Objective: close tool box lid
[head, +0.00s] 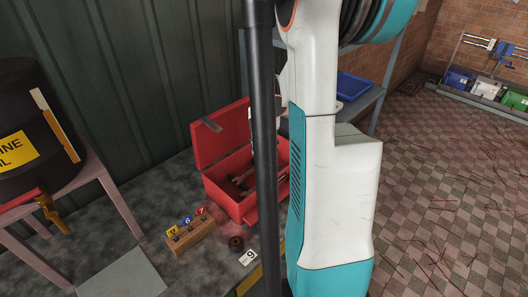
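The red tool box (228,202) stands open on the grey surface left of my arm. Dark tools (240,182) lie inside the box. My black column and white-and-teal arm cover the right part of the box and lid. My gripper cannot be made out; it seems hidden behind the column and arm.
A wooden block with numbered tags (190,236), a small dark round object (236,243) and a "9" card (248,258) sit in front of the box. A black barrel (30,120) stands left. A blue tray (354,87) lies behind my arm. Checkered floor is open at right.

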